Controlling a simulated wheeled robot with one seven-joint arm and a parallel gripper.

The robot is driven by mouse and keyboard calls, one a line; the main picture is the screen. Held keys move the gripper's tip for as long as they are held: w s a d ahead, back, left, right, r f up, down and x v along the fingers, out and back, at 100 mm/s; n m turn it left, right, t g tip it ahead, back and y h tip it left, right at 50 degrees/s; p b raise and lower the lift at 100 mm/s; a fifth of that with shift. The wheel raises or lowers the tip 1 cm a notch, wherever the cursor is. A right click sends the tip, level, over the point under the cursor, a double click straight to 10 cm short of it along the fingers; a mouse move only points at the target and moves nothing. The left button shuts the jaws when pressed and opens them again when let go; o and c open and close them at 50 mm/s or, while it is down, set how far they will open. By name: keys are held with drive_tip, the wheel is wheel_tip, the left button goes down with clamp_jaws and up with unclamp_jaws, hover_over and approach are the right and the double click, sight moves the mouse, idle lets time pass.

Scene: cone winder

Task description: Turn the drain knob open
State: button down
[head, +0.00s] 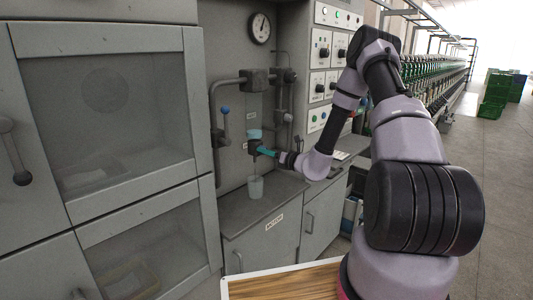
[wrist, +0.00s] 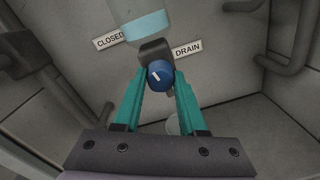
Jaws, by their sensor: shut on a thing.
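The drain knob (wrist: 160,74) is a small round blue knob with a white mark, on a dark valve body under a clear bluish bowl (wrist: 147,25). In the wrist view the mark is short and tilted. A "CLOSED" label (wrist: 109,40) is at the upper left and a "DRAIN" label (wrist: 187,48) at the right. My gripper (wrist: 161,78) has teal fingers on both sides of the knob, shut on it. In the head view my gripper (head: 267,152) reaches the valve from the right, below the bowl (head: 254,135); the knob cannot be made out there.
A pale cup (head: 255,187) stands on the grey shelf (head: 240,215) below the valve. Pipes and a blue-tipped lever (head: 225,111) are close on the left. A gauge (head: 260,28) is above and a switch panel (head: 329,75) is to the right, behind my arm.

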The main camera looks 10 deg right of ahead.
drive_tip(key=m, duration=0.9)
drive_tip(key=shift+d+g, duration=0.1)
drive_tip(key=shift+g, duration=0.2)
idle(0.5)
drive_tip(key=shift+c, duration=2.3)
unclamp_jaws()
drive_tip(key=shift+m, duration=0.3)
drive_tip(key=v, duration=1)
drive_tip(key=shift+s+d, duration=0.25)
drive_tip(key=shift+s, duration=0.05)
